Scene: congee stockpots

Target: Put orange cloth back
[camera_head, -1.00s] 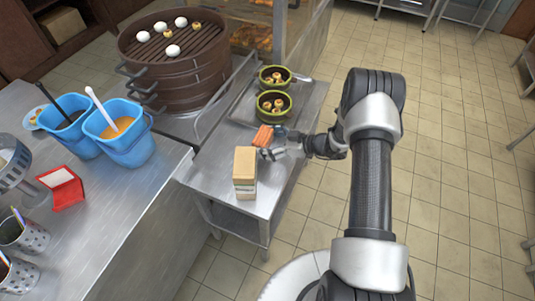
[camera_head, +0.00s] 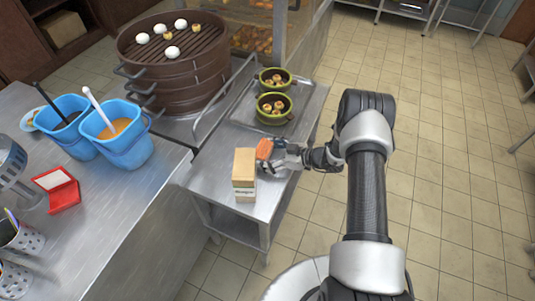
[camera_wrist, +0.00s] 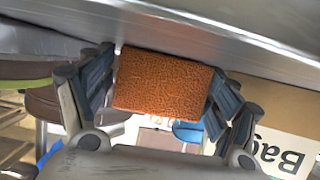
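The orange cloth (camera_head: 264,149) is a small folded, textured block. In the wrist view the cloth (camera_wrist: 162,82) fills the gap between both fingers, which press against its two sides. My gripper (camera_head: 273,156) is shut on it, just right of the tan paper-bag stack (camera_head: 245,167) on the steel side table (camera_head: 222,205). Whether the cloth touches the tabletop I cannot tell. In the wrist view my gripper's fingers (camera_wrist: 160,95) show on either side of the cloth.
Two green bowls (camera_head: 273,107) with food stand on a tray behind the gripper. A large brown steamer (camera_head: 178,70) stands at the back left. Blue tubs (camera_head: 125,145) and a red box (camera_head: 62,190) are on the left counter. The table's front is clear.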

